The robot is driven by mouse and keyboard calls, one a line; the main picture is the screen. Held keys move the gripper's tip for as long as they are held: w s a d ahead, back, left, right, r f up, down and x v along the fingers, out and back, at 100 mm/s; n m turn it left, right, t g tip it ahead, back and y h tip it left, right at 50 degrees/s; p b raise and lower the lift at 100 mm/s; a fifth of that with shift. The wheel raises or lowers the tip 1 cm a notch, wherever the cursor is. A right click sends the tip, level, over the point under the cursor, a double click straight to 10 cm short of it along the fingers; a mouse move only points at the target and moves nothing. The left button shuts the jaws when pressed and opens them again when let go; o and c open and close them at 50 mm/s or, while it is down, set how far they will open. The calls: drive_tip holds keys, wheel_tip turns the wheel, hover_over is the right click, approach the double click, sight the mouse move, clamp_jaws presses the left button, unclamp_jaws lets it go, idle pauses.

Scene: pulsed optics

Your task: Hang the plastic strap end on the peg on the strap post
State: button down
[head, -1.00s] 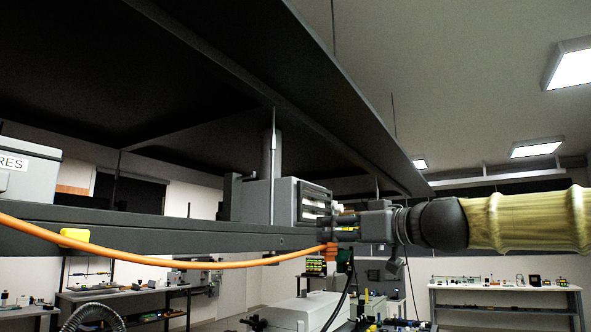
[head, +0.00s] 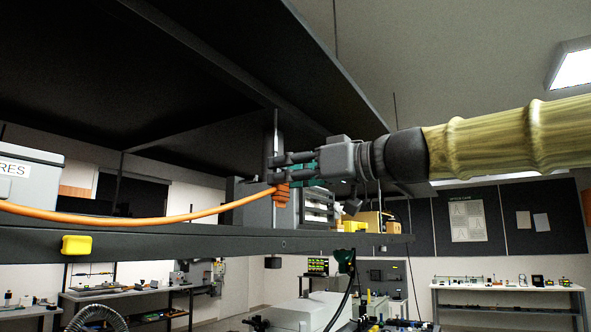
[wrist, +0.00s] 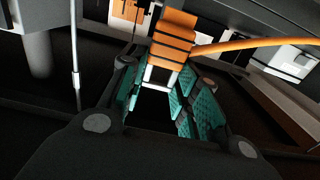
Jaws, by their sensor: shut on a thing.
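The strap end (head: 282,195) is an orange ribbed block on an orange strap (head: 150,218). My gripper (head: 279,172) is shut on it at the fingertips and holds it above the dark shelf edge. In the wrist view, the strap end (wrist: 172,42) shows orange with black bands beyond the teal finger pads (wrist: 160,95); a pale piece lies between the pads. A grey upright post (head: 271,135) stands behind the fingertips in the head view. A thin silver rod (wrist: 74,45) stands left of the fingers in the wrist view, apart from them. I cannot make out the peg clearly.
The dark shelf beam (head: 200,241) runs below my gripper, with a yellow block (head: 76,245) on its front. A grey box (head: 28,178) stands at the left. A grey instrument (head: 318,205) stands behind the gripper. A dark shelf hangs overhead.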

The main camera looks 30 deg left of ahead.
sight(257, 180)
drive_tip(key=shift+w+a+f+p, duration=0.15)
drive_tip(key=shift+a+p, duration=0.6)
drive_tip(key=shift+a, duration=0.9)
drive_tip(key=shift+w+a+r+p, duration=0.1)
drive_tip(key=shift+a+p, duration=0.6)
drive_tip(key=shift+a, duration=0.95)
drive_tip(key=shift+a+f+b, duration=0.35)
drive_tip(key=shift+a+b, duration=0.15)
drive_tip(key=shift+a, duration=0.1)
drive_tip(key=shift+f+b, duration=0.25)
drive_tip(key=shift+b, duration=0.25)
drive_tip(key=c, duration=1)
unclamp_jaws()
